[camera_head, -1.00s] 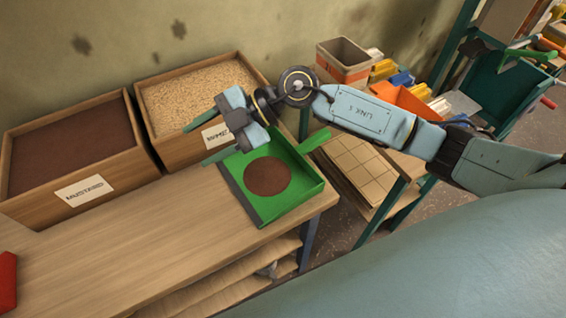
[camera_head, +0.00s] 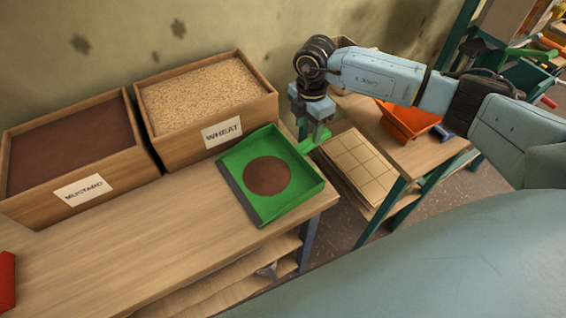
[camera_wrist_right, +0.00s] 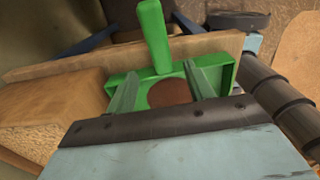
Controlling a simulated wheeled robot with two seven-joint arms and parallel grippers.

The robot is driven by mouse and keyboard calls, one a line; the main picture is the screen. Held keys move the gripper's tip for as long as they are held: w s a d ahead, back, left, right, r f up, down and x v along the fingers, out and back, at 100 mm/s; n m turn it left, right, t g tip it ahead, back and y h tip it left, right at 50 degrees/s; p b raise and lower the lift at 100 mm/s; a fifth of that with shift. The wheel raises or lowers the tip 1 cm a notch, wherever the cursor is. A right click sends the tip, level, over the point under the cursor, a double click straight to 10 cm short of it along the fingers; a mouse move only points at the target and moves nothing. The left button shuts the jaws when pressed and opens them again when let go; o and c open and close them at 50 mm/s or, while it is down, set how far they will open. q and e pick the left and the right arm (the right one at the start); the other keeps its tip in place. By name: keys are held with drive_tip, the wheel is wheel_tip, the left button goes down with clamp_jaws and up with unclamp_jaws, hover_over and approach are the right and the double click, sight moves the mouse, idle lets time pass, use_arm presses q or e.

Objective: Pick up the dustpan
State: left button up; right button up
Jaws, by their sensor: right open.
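The green dustpan (camera_head: 240,202) lies on the wooden table near its right end, with a round dark brown patch (camera_head: 267,175) in its pan. Its handle, pointing to the upper right, is mostly hidden by my right gripper (camera_head: 314,137) in the head view. That gripper is open and points down at the handle. In the right wrist view the handle (camera_wrist_right: 153,35) stands clear, and its pan end appears between the spread fingertips of the gripper (camera_wrist_right: 160,70). Whether the fingers are level with the handle or above it, I cannot tell. My left gripper is not in view.
A mustard box (camera_head: 75,190) and a wheat box (camera_head: 207,137) stand along the wall behind the dustpan. A second table with an orange tray (camera_head: 408,122) stands to the right across a gap. A red object (camera_head: 7,282) lies at the left edge.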

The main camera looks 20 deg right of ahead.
sight(309, 141)
drive_tip(key=shift+d+f, duration=0.2)
drive_tip(key=shift+f, duration=1.3)
drive_tip(key=shift+d+f, duration=0.2)
drive_tip(key=shift+f, duration=1.3)
clamp_jaws()
drive_tip(key=shift+r, duration=0.1)
wheel_tip(309, 141, up, 18)
drive_tip(key=shift+p, duration=0.35)
drive_tip(key=c, duration=0.7)
unclamp_jaws()
drive_tip(key=shift+c, duration=0.2)
clamp_jaws()
